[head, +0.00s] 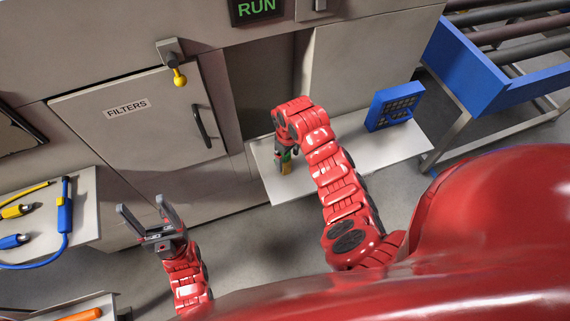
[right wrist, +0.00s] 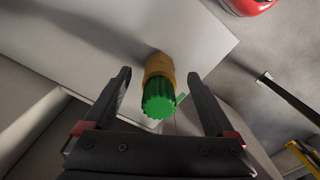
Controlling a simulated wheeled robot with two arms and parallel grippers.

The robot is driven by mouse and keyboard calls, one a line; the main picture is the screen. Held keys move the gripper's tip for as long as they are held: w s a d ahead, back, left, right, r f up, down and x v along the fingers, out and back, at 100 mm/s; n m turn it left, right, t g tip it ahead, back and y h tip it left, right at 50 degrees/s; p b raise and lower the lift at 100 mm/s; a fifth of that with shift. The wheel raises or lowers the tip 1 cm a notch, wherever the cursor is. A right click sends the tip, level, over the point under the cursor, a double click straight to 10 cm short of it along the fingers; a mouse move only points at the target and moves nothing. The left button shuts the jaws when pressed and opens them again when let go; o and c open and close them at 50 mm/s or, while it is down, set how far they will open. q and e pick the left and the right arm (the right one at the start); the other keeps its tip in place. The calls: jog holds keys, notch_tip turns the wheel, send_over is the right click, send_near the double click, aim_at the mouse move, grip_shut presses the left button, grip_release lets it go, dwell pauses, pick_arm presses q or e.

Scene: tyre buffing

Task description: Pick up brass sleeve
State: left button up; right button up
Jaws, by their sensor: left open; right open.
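The brass sleeve (right wrist: 159,66) shows in the right wrist view as a short brass-coloured cylinder, with a green ribbed piece (right wrist: 159,98) at its near end. It is on the pale shelf, between the two fingers of my right gripper (right wrist: 160,80), with a gap on each side. In the head view the sleeve (head: 286,169) is small and partly hidden by my open right gripper (head: 283,158). My left gripper (head: 141,204) is open and empty, in front of the filters cabinet.
A blue block with dark round holes (head: 394,107) stands on the shelf (head: 400,145) to the right. The filters door (head: 140,125) has a dark handle. A side table (head: 85,205) at left holds blue and yellow tools. A blue-framed roller conveyor (head: 490,75) is at upper right.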

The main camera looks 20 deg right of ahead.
jog(key=shift+w+a+f+p, duration=0.15)
jog(key=shift+f+p, duration=0.3)
jog(key=shift+f, duration=0.25)
jog(key=shift+w+a+f+p, duration=0.1)
jog(key=shift+w+f+p, duration=0.05)
jog(key=shift+f+p, duration=0.4)
jog(key=shift+f, duration=1.3)
grip_shut()
